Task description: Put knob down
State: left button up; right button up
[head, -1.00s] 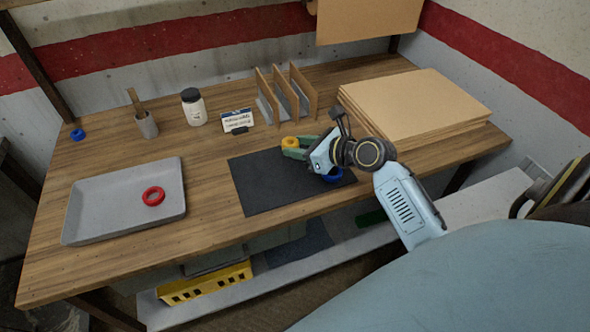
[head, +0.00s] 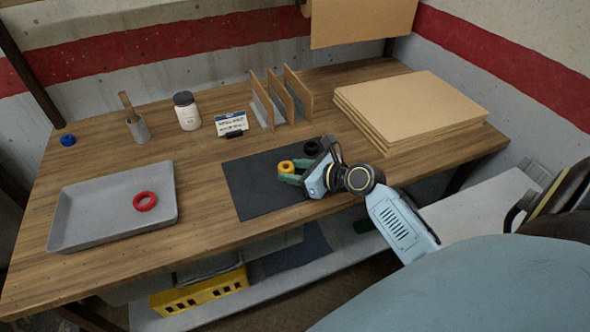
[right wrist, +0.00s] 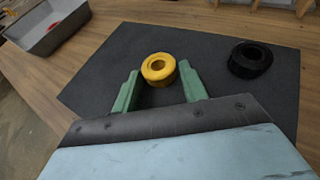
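A yellow ring-shaped knob (head: 286,167) is at the black mat (head: 245,190) on the wooden table; it also shows in the right wrist view (right wrist: 158,68). My right gripper (head: 287,174) is low over the mat. In the right wrist view its green fingers (right wrist: 159,80) stand apart on either side of the yellow knob, with a narrow gap at the left finger; contact at the right finger is hard to tell. A black ring-shaped knob (right wrist: 250,60) lies on the mat to the right, also seen behind the gripper in the head view (head: 311,147). My left gripper is out of view.
A grey tray (head: 70,212) holds a red ring (head: 145,201). A blue ring (head: 68,140), cup (head: 138,130), jar (head: 187,112), label card (head: 231,124) and upright rack (head: 286,97) stand behind. Stacked boards (head: 420,105) lie at the right.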

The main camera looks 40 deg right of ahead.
jog(key=shift+o, duration=1.3)
jog(key=shift+r, duration=0.1)
